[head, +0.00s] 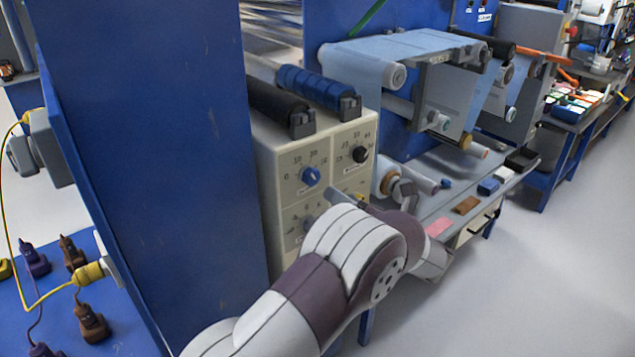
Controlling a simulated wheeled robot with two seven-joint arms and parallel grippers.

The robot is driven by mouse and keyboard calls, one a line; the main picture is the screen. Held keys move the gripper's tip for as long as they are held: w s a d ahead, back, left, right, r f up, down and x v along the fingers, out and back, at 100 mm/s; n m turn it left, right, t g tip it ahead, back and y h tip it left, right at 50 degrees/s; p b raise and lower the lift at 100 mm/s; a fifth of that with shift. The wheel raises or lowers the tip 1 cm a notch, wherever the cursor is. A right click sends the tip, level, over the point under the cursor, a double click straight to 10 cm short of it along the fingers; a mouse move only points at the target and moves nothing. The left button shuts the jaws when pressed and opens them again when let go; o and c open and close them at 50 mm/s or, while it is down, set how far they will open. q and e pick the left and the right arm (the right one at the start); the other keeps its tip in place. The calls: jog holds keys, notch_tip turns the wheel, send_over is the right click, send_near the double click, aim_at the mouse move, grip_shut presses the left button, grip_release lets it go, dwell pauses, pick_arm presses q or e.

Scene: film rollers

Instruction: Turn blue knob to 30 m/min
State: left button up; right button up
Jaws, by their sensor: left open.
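My left arm comes in from the bottom. My left gripper (345,194) is mostly hidden behind its wrist and forearm. Its visible dark finger is near the panel, to the right of and below the blue knob, apart from it. The gripper is open. My right gripper is not in view.
A black knob (360,154) is at the panel's upper right. Another knob (308,222) is lower left, partly near my arm. A black roller (280,102) and a blue roller (318,88) lie above. A tall blue panel (150,130) stands at left; the floor is clear at right.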

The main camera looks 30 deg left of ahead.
aim_at(315, 179)
pick_arm(q)
jog(key=p+x, duration=0.1)
jog(key=x, duration=0.8)
jog(key=shift+w+a+r, duration=0.1)
jog(key=shift+w+a, duration=0.05)
jog(key=shift+a, duration=0.05)
jog(key=shift+c, duration=0.3)
jog(key=c, duration=1)
